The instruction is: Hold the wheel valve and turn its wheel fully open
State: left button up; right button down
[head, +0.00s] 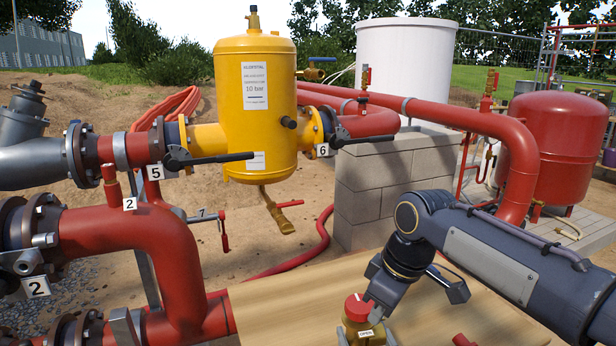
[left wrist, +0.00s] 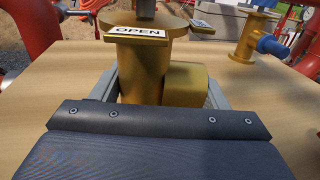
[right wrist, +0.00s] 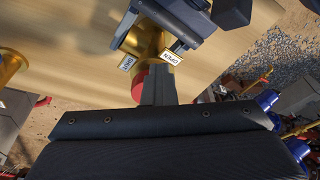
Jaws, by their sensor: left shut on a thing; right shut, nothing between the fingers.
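The brass wheel valve with its red wheel (head: 357,308) stands on a wooden board at the bottom of the head view. Its OPEN label (head: 366,333) faces me. In the left wrist view my left gripper (left wrist: 160,92) is shut on the brass valve body (left wrist: 140,75), one finger on each side. My right gripper (head: 376,298) is shut and empty, its fingertips beside the red wheel. In the right wrist view those fingers (right wrist: 158,92) cover part of the red wheel (right wrist: 137,86); I cannot tell whether they touch. OPEN (right wrist: 171,58) and SHUT (right wrist: 126,63) labels show there.
The wooden board (head: 275,305) has bare room left of the valve. Another brass fitting with a blue part (left wrist: 262,40) stands behind it in the left wrist view. Red pipes (head: 165,245) rise at the left. A yellow tank (head: 270,120) and block wall (head: 385,175) stand behind.

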jog(key=shift+w+d, duration=0.8)
jog(key=shift+w, duration=0.4)
jog(key=shift+d, duration=0.2)
jog(key=a+v, duration=0.1)
jog(key=v, duration=0.4)
jog(key=shift+w+d+r, duration=0.2)
jog(key=shift+r, duration=0.35)
